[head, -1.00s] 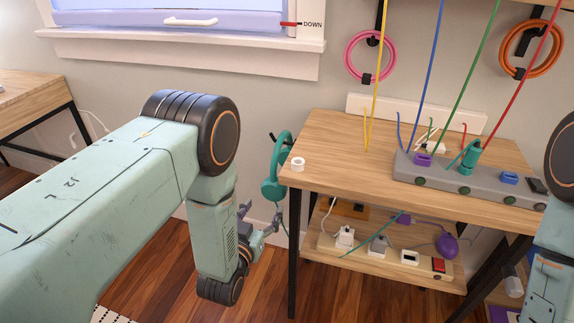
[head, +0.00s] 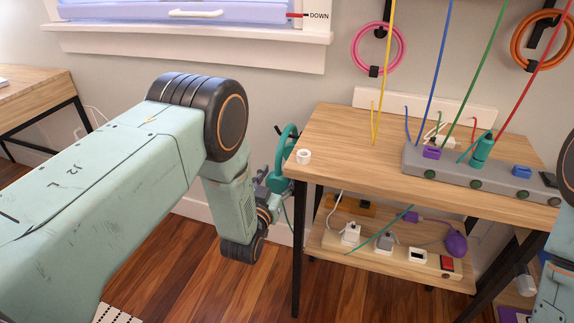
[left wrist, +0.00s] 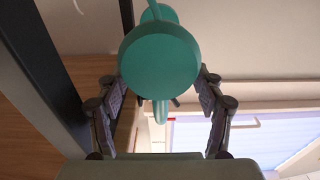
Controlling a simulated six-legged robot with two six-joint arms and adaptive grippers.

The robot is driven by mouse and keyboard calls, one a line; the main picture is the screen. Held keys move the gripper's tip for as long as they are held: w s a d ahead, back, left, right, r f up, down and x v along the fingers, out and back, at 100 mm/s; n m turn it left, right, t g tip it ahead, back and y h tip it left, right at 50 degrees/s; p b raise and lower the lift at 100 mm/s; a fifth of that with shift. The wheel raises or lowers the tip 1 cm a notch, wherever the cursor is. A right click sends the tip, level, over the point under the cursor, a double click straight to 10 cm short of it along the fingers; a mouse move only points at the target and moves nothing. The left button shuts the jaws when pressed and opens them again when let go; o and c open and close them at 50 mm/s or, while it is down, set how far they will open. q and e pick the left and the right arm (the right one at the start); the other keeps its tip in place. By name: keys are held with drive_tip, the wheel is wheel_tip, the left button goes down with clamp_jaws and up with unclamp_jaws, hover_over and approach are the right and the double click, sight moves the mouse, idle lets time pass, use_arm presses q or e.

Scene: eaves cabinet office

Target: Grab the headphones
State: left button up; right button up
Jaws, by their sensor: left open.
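The teal headphones (head: 287,150) hang at the left end of the wooden table, beside its edge. In the left wrist view their round ear cup (left wrist: 160,60) fills the space between the fingertips. My left gripper (head: 264,185) is open just below and left of the headphones in the head view, partly hidden behind my own arm. The left wrist view shows the left gripper's (left wrist: 160,95) two fingers apart, one on each side of the ear cup; I cannot tell whether they touch it. My right gripper is not in view; only part of my right arm shows at the right edge.
The table (head: 345,125) carries a white roll (head: 303,156) at its near left corner and a grey power strip (head: 470,175) with colored cords. A lower shelf (head: 400,258) holds plugs and a purple bulb (head: 456,244). A window sill (head: 190,48) is behind.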

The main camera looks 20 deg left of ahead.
use_arm(q)
drive_tip(key=shift+w, duration=0.35)
drive_tip(key=shift+c, duration=0.3)
drive_tip(key=c, duration=1)
drive_tip(key=shift+r, duration=0.1)
drive_tip(key=shift+c, duration=0.2)
